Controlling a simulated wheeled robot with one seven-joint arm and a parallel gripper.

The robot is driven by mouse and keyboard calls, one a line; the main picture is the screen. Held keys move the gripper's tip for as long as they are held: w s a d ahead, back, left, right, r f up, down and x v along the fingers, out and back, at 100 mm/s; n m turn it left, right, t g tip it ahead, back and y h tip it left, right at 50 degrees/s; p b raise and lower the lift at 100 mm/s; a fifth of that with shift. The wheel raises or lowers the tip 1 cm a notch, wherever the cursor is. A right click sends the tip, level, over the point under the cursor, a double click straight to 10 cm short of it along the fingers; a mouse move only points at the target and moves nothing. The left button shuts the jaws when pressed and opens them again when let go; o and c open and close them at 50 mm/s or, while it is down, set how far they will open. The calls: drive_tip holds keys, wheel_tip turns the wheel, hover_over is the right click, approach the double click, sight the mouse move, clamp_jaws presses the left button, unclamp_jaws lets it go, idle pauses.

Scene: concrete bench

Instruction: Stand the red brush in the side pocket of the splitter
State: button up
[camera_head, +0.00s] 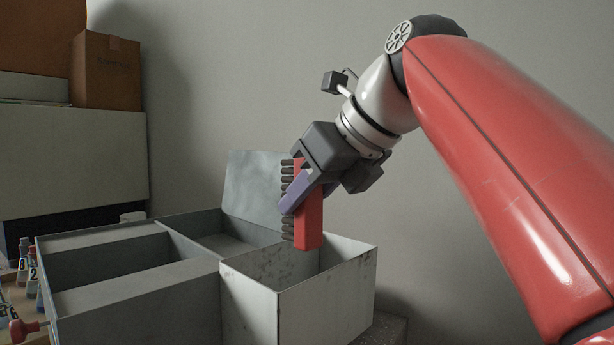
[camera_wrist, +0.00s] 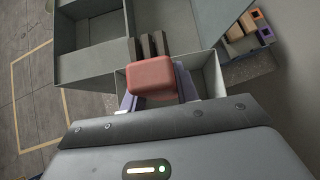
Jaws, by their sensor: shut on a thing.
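The red brush (camera_head: 310,222) is a red block with dark bristles along its left side. My gripper (camera_head: 303,192) is shut on it and holds it upright. The brush is over the side pocket (camera_head: 338,275) of the grey splitter (camera_head: 145,290), its lower end around the height of the pocket's rim. In the wrist view the brush (camera_wrist: 152,78) shows end-on between the fingers, its bristles pointing up the picture, with the side pocket (camera_wrist: 212,75) behind it. The pocket's floor is mostly hidden.
The splitter's larger compartments are left of the pocket, with a raised panel (camera_head: 253,185) behind. Small bottles (camera_head: 32,272) and a red-handled tool (camera_head: 22,328) are at the far left. A cardboard box (camera_head: 106,72) stands at the back. In the wrist view, several blocks (camera_wrist: 245,32) lie at upper right.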

drive_tip(key=shift+f+b, duration=3.9)
drive_tip(key=shift+f, duration=1.75)
drive_tip(key=shift+f, duration=0.1)
drive_tip(key=o, duration=1.1)
drive_tip(key=shift+f, duration=0.15)
drive_tip(key=p+v, duration=0.2)
drive_tip(key=v, duration=0.6)
drive_tip(key=shift+r, duration=0.25)
